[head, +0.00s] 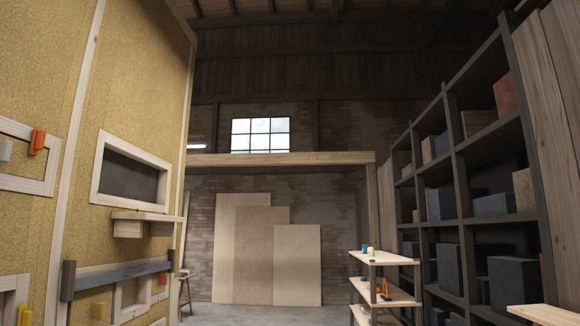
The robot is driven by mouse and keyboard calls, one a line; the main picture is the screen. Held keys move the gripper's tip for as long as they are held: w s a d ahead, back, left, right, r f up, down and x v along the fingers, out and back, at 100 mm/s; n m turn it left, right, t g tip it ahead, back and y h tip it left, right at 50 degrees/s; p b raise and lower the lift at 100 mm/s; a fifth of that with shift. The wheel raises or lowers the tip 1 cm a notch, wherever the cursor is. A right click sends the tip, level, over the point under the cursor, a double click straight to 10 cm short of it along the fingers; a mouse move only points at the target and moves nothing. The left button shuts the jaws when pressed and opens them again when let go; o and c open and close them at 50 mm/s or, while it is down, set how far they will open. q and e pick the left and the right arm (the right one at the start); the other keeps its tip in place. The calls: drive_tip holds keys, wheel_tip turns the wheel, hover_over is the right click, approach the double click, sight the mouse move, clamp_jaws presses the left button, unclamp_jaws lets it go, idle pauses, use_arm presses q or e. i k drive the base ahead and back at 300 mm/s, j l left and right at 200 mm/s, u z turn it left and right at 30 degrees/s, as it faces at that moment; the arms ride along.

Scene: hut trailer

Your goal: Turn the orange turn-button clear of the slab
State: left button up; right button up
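An orange turn-button (38,141) sits upright on the upper rail of a pale wood frame (28,184) at the far left, on the tan wall. Inside that frame is a tan slab (22,160), cut off by the picture's left edge. The button's lower end appears to reach down over the slab's upper edge. A small yellowish knob (5,150) is on the slab. Neither of my grippers shows in this view.
On the left wall are a framed recess (128,175), a small jutting shelf (147,217) and a grey rail (118,275). A low shelf unit (385,257) stands right of centre and dark shelving (455,170) lines the right. Panels (297,266) lean at the back. Floor between looks clear.

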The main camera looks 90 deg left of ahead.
sight(38, 139)
drive_tip(key=u, duration=4.15)
